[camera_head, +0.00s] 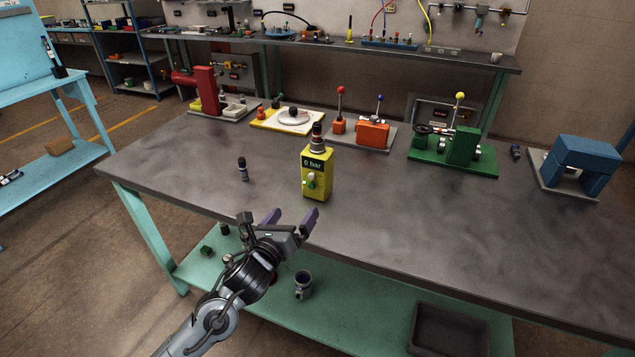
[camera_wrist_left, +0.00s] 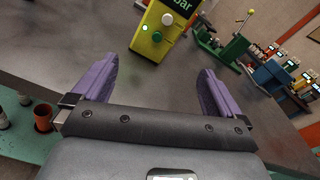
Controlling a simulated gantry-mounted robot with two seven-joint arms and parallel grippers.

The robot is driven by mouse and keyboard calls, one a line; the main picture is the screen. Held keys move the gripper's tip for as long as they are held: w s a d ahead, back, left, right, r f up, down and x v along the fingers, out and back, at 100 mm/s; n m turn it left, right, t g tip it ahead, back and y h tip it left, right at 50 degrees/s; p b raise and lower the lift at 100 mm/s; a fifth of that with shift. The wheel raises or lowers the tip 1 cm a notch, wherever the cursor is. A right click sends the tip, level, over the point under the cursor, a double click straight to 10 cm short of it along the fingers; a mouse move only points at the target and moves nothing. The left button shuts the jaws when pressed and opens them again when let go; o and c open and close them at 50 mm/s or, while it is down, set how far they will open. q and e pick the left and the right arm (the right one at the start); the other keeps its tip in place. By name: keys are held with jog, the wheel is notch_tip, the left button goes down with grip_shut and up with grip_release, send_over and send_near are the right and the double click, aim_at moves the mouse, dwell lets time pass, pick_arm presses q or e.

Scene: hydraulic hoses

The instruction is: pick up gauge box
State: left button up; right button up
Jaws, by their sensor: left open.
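The gauge box (camera_head: 317,178) is a yellow upright box on the dark worktable (camera_head: 400,210). It has a "0 bar" display, a green button and a black fitting on top. My left gripper (camera_head: 291,217) is at the table's front edge, a little in front of the box and apart from it. Its two purple fingers are spread and nothing is between them. In the left wrist view the gauge box (camera_wrist_left: 158,35) stands beyond the open fingers (camera_wrist_left: 158,85), its top cut off by the picture edge. My right gripper is in neither view.
A small dark fitting (camera_head: 242,169) stands left of the box. Behind are a red press (camera_head: 205,90), an orange valve unit (camera_head: 372,134), a green fixture (camera_head: 460,148) and a blue block stand (camera_head: 578,165). A lower green shelf (camera_head: 350,318) holds a dark tray (camera_head: 448,330).

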aim_at(310, 176)
pick_arm(q)
jog(key=w+m, duration=0.1)
jog(key=w+r+m, duration=0.1)
jog(key=w+m+b, duration=0.1)
jog(key=m, duration=0.1)
jog(key=shift+w+d+r+t+h, duration=0.15)
jog(key=shift+r+t+h, duration=0.15)
jog(key=shift+r, duration=0.05)
jog(key=b+x, duration=0.1)
jog(key=x, duration=0.3)
jog(key=shift+r, duration=0.1)
jog(key=shift+w+d+r+b, duration=0.1)
jog(key=shift+w+d+b, duration=0.2)
jog(key=shift+w, duration=0.35)
jog(key=shift+w+d+b, duration=0.15)
jog(key=shift+w+b, duration=0.2)
jog(key=shift+r+b+x, duration=0.1)
jog(key=shift+b+x, duration=0.35)
jog(key=shift+x, duration=0.65)
jog(key=shift+r+b+x, duration=0.15)
jog(key=shift+b+x, duration=0.3)
jog(key=shift+x, duration=0.65)
jog(key=shift+d, duration=0.1)
jog(key=shift+r, duration=0.1)
jog(key=c, duration=1.3)
jog(key=shift+r, duration=0.1)
